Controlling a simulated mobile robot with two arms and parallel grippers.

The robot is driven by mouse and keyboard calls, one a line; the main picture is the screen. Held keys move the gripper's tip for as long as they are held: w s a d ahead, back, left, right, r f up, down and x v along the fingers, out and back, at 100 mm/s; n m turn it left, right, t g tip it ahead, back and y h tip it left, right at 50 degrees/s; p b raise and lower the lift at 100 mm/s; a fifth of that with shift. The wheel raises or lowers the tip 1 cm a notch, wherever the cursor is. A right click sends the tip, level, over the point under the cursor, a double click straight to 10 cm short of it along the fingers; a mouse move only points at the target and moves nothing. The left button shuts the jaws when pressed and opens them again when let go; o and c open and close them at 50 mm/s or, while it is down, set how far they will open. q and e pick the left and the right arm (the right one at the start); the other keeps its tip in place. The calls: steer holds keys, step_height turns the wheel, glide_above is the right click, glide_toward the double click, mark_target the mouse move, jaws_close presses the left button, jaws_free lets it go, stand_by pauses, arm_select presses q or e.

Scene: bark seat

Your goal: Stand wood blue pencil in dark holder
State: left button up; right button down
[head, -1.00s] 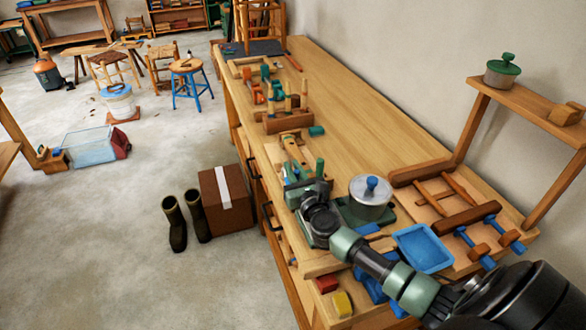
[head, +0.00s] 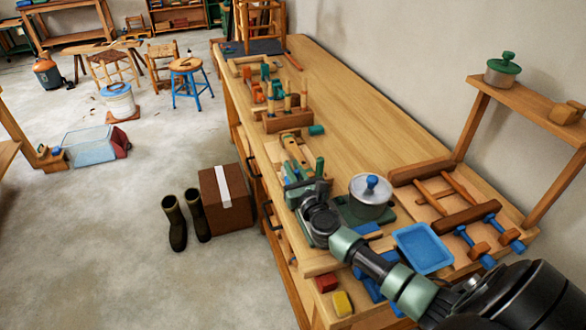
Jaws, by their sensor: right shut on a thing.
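My right gripper (head: 301,187) is over the near left part of the workbench, beside the metal pot. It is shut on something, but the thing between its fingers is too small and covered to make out. I cannot pick out the wood blue pencil or the dark holder with certainty. A green upright piece (head: 319,167) stands just beyond the gripper, among small wooden and green items. My left gripper is not in view.
The lidded metal pot (head: 370,197) stands right of the gripper, with a blue tray (head: 424,248) nearer. A wooden rack of tools (head: 284,122) stands farther along the workbench (head: 365,125). The bench's middle is clear. A raised shelf (head: 525,108) is at right.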

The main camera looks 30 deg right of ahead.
steer(key=shift+f, duration=0.35)
steer(key=c, duration=1)
jaws_free()
steer(key=shift+r, duration=0.15)
step_height(320, 180, up, 7)
steer(key=p, duration=0.7)
